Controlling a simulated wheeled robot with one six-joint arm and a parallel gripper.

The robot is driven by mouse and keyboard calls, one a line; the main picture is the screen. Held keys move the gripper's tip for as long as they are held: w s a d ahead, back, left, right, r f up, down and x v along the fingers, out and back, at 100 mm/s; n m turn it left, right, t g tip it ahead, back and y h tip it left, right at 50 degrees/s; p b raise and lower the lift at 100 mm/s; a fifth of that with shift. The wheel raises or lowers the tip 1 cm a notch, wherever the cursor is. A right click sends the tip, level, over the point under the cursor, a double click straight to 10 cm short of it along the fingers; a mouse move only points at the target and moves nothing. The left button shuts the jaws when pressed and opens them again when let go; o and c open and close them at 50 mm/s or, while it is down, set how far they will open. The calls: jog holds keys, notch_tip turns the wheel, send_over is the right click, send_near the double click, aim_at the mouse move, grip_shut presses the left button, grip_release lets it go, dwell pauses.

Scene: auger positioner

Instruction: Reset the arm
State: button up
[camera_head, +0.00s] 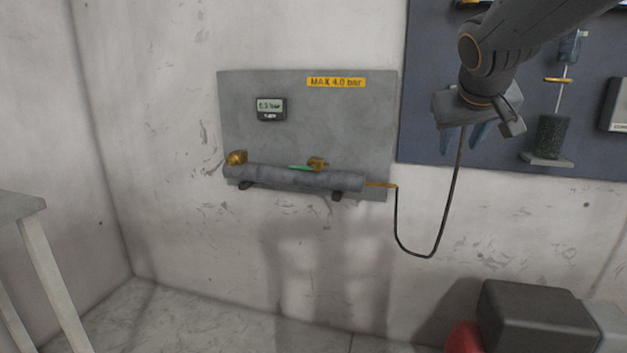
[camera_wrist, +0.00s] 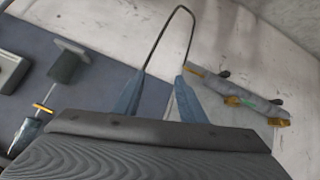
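My gripper (camera_head: 463,142) hangs from my arm at the upper right of the head view, in front of the dark blue wall panel. Its blue fingers point down. In the wrist view my gripper (camera_wrist: 160,88) shows two blue fingers spread apart with nothing between them, so it is open. It is apart from the grey pipe assembly (camera_head: 290,178), which is mounted on a grey wall plate (camera_head: 340,125). The pipe assembly also shows at the right of the wrist view (camera_wrist: 235,97). A thin black hose (camera_head: 398,220) loops from the pipe's brass end up towards my gripper.
A gauge (camera_head: 270,109) and a yellow "MAX 4.0 bar" label (camera_head: 336,82) are on the plate. The dark blue panel (camera_head: 425,90) carries a stand (camera_head: 548,145). A dark box (camera_head: 535,315) and a red object (camera_head: 463,340) are below right. A table (camera_head: 22,207) stands at left.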

jog(key=s+a+f+n+g+y, duration=0.2)
jog(key=s+a+f+g, duration=0.3)
jog(key=s+a+f, duration=0.6)
jog(key=s+a+f+n+g+y, duration=0.15)
jog(key=s+a+f+g, duration=0.25)
jog(key=s+a+f, duration=0.7)
jog(key=s+d+r+m+p, duration=0.1)
jog(key=s+d+r+p, duration=0.1)
jog(key=d+p, duration=0.4)
jog(key=s+d+r+m+p, duration=0.2)
jog(key=d+r+p, duration=0.3)
jog(key=p, duration=0.5)
jog(key=shift+s+d+r, duration=0.3)
jog(key=shift+d, duration=0.25)
